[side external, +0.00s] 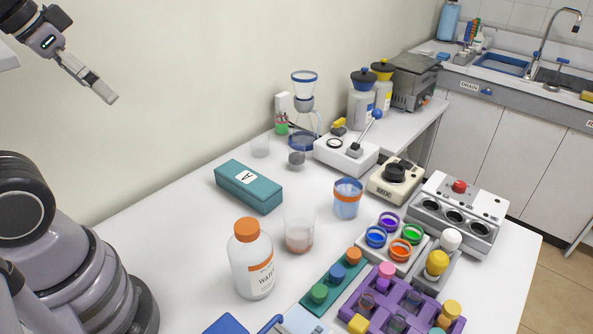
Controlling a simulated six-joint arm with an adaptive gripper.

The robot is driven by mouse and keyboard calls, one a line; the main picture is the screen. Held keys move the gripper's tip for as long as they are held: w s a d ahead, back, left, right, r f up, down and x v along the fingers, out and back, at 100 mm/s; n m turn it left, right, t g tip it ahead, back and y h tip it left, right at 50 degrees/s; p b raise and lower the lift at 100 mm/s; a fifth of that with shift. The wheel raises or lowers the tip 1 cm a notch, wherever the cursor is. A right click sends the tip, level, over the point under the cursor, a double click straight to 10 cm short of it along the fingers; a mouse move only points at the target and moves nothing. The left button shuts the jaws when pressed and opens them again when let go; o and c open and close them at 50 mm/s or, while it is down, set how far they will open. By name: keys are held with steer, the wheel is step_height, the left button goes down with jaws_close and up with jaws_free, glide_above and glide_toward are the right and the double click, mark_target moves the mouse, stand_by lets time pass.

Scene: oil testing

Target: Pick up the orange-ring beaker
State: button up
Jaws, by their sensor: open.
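The orange-ring beaker (347,205) stands upright on the white table, right of the middle in the side external view. It is clear, with an orange band near its rim and light blue contents. My gripper (106,94) is high at the upper left, far from the beaker and above the table's level. It is open, and nothing shows between its fingers, which are seen edge-on.
A clear beaker with brownish contents (299,235) stands left of the orange-ring beaker. Around them are a teal box (248,187), a white bottle with an orange cap (251,265), a mixer (394,180) and a tray of coloured rings (383,255).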

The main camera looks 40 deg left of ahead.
steer(key=w+d+f+m+t, duration=0.15)
steer(key=w+f, duration=0.35)
steer(key=w, duration=0.8)
steer(key=w+f+m+t, duration=0.2)
steer(key=w+f, duration=0.2)
steer(key=w, duration=0.9)
steer(key=m+t+h, duration=0.2)
steer(key=t+h, duration=0.1)
steer(key=h, duration=0.3)
glide_toward(359, 186)
steer(key=shift+x, duration=3.5)
steer(key=shift+r, duration=0.1)
